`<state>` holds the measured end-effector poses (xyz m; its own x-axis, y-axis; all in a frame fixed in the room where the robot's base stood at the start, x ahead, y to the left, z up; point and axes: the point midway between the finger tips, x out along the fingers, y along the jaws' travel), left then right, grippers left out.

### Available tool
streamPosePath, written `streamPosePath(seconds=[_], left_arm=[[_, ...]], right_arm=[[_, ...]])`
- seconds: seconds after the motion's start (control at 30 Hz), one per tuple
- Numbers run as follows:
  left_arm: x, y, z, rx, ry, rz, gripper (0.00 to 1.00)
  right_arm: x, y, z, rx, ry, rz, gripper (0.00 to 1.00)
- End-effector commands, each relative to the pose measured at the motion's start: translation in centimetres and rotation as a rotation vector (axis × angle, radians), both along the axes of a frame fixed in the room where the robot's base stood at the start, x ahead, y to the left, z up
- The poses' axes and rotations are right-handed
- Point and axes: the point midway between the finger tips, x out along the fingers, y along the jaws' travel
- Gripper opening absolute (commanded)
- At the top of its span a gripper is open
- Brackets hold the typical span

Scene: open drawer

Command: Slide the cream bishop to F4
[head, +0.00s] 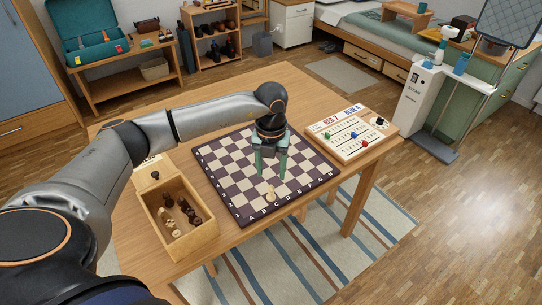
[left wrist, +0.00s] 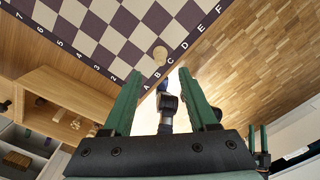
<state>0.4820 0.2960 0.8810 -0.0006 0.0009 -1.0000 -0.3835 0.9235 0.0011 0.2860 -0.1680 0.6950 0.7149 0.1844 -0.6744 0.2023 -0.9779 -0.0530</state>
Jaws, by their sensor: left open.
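The cream bishop (head: 270,194) stands upright near the front edge of the chessboard (head: 218,177), seemingly on C1. It also shows from above in the left wrist view (left wrist: 160,53), beside the letter C. My left gripper (head: 270,178) is open and empty, pointing down over the board behind the bishop in the head view. Its two green fingers (left wrist: 161,88) are apart in the left wrist view, with the bishop beyond their tips. F4 cannot be clearly made out behind the gripper. What seems to be my right gripper (left wrist: 259,138) shows small at the lower right; its opening is unclear.
A wooden box (head: 205,238) with dark and cream pieces stands left of the board. A wooden score board (head: 337,148) with coloured pegs lies to the right. The other visible squares are bare. The table (head: 245,94) has free room behind the board.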

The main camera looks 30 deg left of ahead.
Motion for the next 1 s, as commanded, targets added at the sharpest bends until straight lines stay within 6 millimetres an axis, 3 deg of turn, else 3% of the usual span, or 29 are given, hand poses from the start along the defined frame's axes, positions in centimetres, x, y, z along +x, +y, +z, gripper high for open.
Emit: streamPosePath(seconds=[0.2,0.4,0.8,1.0], left_arm=[[-0.1,-0.1,-4.1,-0.001,0.003,0.000,0.59],[0.0,0.0,-6.3,-0.001,0.001,-0.001,0.59],[0.0,0.0,-6.9,-0.001,0.000,-0.001,0.59],[0.0,0.0,-6.9,-0.001,0.000,-0.001,0.39]], right_arm=[[0.0,0.0,0.1,0.000,0.000,0.000,0.54],[0.0,0.0,0.1,0.000,0.000,0.000,0.54],[0.0,0.0,0.1,0.000,0.000,0.000,0.54],[0.0,0.0,0.1,0.000,0.000,0.000,0.54]])
